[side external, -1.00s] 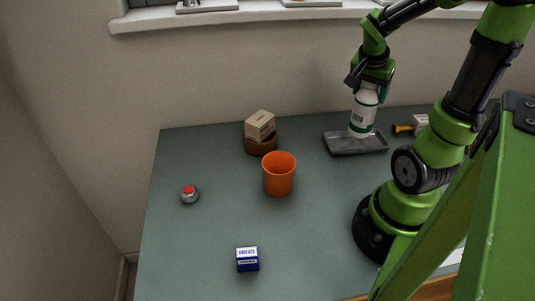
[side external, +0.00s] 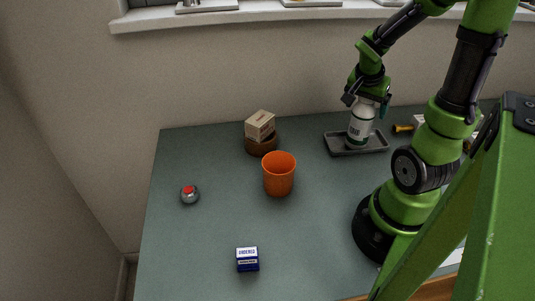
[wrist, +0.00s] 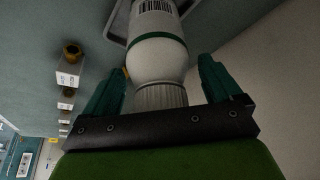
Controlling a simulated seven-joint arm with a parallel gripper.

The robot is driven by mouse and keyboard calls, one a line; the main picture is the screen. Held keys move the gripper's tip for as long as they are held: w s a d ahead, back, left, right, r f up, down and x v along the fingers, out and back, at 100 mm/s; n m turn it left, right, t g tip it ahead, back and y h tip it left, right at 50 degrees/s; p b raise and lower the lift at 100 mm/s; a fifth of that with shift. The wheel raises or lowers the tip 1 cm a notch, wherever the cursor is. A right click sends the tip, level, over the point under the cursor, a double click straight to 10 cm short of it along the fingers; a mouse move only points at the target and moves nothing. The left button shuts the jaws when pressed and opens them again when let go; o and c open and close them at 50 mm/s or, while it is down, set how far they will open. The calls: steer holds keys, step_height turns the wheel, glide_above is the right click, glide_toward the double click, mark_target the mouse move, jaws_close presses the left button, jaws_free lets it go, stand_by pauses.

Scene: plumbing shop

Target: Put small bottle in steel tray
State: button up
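The small bottle (side external: 361,124) is white with a green band and a barcode label. It stands in the grey steel tray (side external: 379,145), near its middle, and looks close to upright. My gripper (side external: 366,103) is above the tray, pointing down around the bottle's top. In the wrist view, my gripper (wrist: 161,70) is open, with a finger on each side of the bottle (wrist: 157,52) and a gap on both sides of its ribbed cap. The tray's edge (wrist: 119,22) shows behind the bottle.
An orange cup (side external: 279,175) stands left of the tray. Behind it, a cardboard box (side external: 260,125) sits on a brown round bowl (side external: 262,147). A red-topped item (side external: 190,195) and a blue box (side external: 247,260) lie further left and front. Brass-ended fittings (side external: 403,128) are right of the tray.

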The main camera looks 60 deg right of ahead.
steer(key=v, duration=1.2)
steer(key=w+a+r+n+t+y, duration=0.1)
steer(key=w+a+n+t+y, duration=0.1)
steer(key=a+n, duration=0.5)
steer(key=w+a+r+n+t+y, duration=0.1)
steer(key=w+a+n+t+y, duration=0.2)
steer(key=a+n, duration=0.4)
steer(key=a+t+y, duration=0.1)
steer(key=a+t, duration=0.1)
steer(key=a, duration=0.7)
steer(key=shift+a, duration=0.25)
